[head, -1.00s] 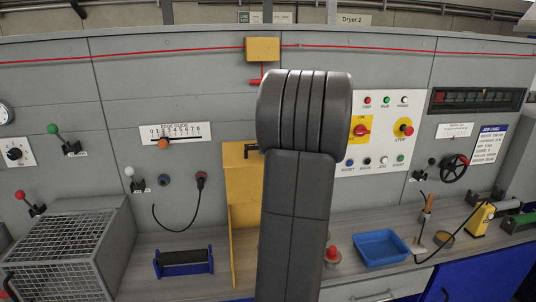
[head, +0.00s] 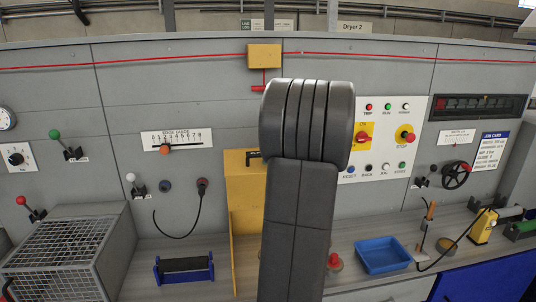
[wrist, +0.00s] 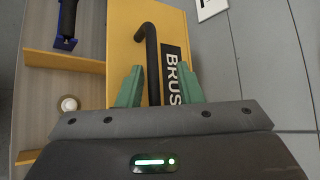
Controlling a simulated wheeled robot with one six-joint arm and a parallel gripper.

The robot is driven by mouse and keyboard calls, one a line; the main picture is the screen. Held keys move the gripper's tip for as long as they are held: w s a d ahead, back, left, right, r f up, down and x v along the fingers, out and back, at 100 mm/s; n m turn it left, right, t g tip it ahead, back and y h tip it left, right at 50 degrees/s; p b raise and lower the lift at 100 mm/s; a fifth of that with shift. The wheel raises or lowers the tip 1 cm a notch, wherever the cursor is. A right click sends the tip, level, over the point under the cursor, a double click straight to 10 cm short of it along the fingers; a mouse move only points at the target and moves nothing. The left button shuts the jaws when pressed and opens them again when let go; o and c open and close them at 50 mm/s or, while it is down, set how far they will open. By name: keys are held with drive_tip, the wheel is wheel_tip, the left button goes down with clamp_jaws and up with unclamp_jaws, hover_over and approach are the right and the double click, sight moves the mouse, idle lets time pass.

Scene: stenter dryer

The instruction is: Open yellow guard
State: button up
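The yellow guard (head: 243,182) stands upright on the bench against the grey machine front, partly hidden behind my arm in the head view. In the wrist view it is a yellow panel (wrist: 122,25) with a black label starting "BRUS". A bent black handle (wrist: 151,50) runs along it; its hooked top also shows in the head view (head: 253,155). My gripper (wrist: 158,85) has its green fingers apart, one on each side of the handle. The handle lies nearer the left finger, and I cannot tell if they touch. My gripper is hidden behind my arm in the head view.
A black roller on a blue stand (head: 183,269) and a wire cage (head: 68,258) lie left of the guard. A blue tray (head: 382,255) and a red button (head: 334,260) lie to its right. Levers and a control panel (head: 385,140) project from the wall.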

drive_tip(key=b+v, duration=0.2)
drive_tip(key=v, duration=1.1)
drive_tip(key=p+x, duration=0.2)
drive_tip(key=x, duration=1.1)
drive_tip(key=shift+w+a+f, duration=0.1)
drive_tip(key=shift+a, duration=0.15)
drive_tip(key=shift+f, duration=0.1)
